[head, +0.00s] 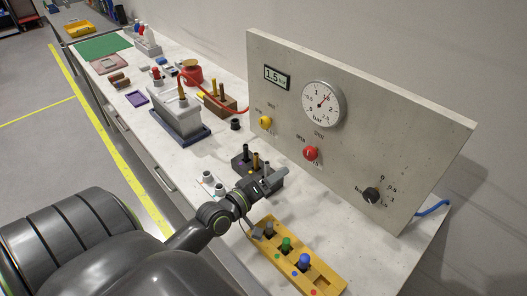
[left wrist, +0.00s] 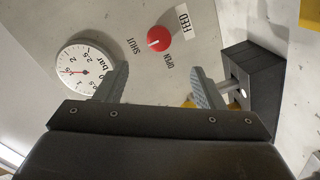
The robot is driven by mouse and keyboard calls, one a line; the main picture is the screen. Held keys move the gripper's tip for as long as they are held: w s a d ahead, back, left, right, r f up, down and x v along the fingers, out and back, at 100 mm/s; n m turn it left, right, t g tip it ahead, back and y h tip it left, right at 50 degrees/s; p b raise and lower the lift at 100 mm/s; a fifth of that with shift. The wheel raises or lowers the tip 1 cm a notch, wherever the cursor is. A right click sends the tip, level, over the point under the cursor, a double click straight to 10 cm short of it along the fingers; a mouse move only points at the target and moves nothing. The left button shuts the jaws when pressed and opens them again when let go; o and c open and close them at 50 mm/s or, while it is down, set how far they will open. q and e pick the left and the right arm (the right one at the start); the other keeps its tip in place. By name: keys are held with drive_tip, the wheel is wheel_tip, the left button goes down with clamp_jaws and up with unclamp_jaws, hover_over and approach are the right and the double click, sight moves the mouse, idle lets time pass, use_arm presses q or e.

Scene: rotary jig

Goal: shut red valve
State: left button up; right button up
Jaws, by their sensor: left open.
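The red valve (head: 310,153) is a round red knob on the upright grey panel (head: 375,130), below the round gauge. In the left wrist view the knob (left wrist: 159,39) lies beyond the fingertips and apart from them, with the words SHUT, OPEN and FEED around it. A short pale mark shows on the left part of its face there; its exact setting is hard to read. My left gripper (head: 275,176) is open and empty, in front of the panel and lower left of the knob. It also shows in the left wrist view (left wrist: 160,71). My right gripper is out of view.
The gauge (head: 322,104), a 1.5 display (head: 277,77), a yellow knob (head: 265,122) and a black knob (head: 371,195) share the panel. A dark block with pegs (head: 242,163) and a yellow tray (head: 329,279) stand near my left gripper. The space before the red knob looks clear.

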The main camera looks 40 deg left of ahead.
use_arm(q)
drive_tip(key=shift+s+a+r, duration=0.1)
drive_tip(key=shift+s+a, duration=0.05)
drive_tip(key=shift+s, duration=0.75)
drive_tip(key=shift+s+a+r, duration=0.1)
drive_tip(key=shift+s, duration=0.8)
drive_tip(key=shift+s+f, duration=0.1)
drive_tip(key=shift+f, duration=0.05)
